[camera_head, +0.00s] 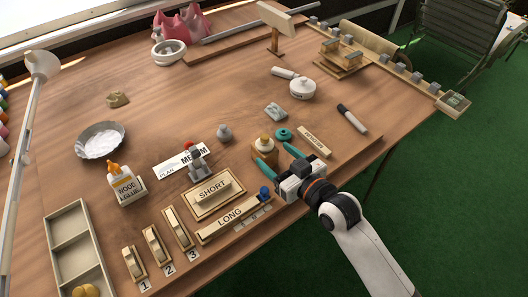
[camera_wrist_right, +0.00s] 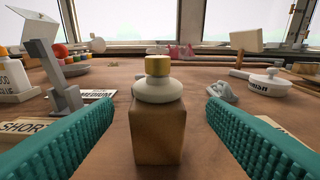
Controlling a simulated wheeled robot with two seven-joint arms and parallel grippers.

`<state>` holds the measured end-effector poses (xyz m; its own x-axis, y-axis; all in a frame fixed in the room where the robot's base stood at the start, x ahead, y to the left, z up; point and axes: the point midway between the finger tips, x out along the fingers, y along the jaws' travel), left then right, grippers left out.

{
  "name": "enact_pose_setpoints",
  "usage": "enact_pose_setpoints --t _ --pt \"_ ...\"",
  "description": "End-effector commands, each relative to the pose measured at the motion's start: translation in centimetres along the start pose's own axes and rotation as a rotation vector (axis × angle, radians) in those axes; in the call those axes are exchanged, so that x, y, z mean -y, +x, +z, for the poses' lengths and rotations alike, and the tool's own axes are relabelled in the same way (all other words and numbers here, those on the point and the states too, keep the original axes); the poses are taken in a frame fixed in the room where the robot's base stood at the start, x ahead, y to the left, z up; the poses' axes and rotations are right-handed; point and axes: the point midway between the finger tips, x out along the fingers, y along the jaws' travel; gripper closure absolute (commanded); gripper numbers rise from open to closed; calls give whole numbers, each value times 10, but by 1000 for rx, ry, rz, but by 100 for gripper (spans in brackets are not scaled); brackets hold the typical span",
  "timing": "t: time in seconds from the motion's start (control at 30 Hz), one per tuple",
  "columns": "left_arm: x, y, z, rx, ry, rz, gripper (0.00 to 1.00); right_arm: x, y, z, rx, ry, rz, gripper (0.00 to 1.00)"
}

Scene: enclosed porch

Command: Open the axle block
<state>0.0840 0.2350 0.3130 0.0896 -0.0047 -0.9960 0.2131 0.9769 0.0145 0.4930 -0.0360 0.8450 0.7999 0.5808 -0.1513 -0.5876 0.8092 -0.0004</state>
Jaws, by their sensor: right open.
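A brown wooden block with a cream neck and a gold cap (camera_head: 265,148) stands upright near the table's right front; it looks like the axle block, though I read no label on it. In the right wrist view the same block (camera_wrist_right: 158,130) stands in the middle, cap on. My right gripper (camera_head: 278,160) is open, its teal fingers on either side of the block, with visible gaps in the wrist view (camera_wrist_right: 160,125). The block's far side is hidden. My left gripper is not in view.
The LONG (camera_head: 228,222) and SHORT (camera_head: 207,196) wooden pieces lie to the left. A grey clamp-like stand (camera_head: 198,166) and white lidded pot (camera_head: 302,89) stand farther off. Bare tabletop lies centre-left.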

Motion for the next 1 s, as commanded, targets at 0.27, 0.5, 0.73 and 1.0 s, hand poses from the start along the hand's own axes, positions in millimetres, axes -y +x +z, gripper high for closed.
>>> enact_pose_setpoints --t 0.27,0.5,0.73,1.0 --pt "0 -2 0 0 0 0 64 -2 36 2 1 3 1 34" --pt "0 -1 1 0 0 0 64 -2 52 1 1 0 0 34" --pt "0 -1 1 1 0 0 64 -2 52 1 0 0 0 45" --pt "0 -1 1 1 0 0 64 -2 52 0 0 0 -1 85"
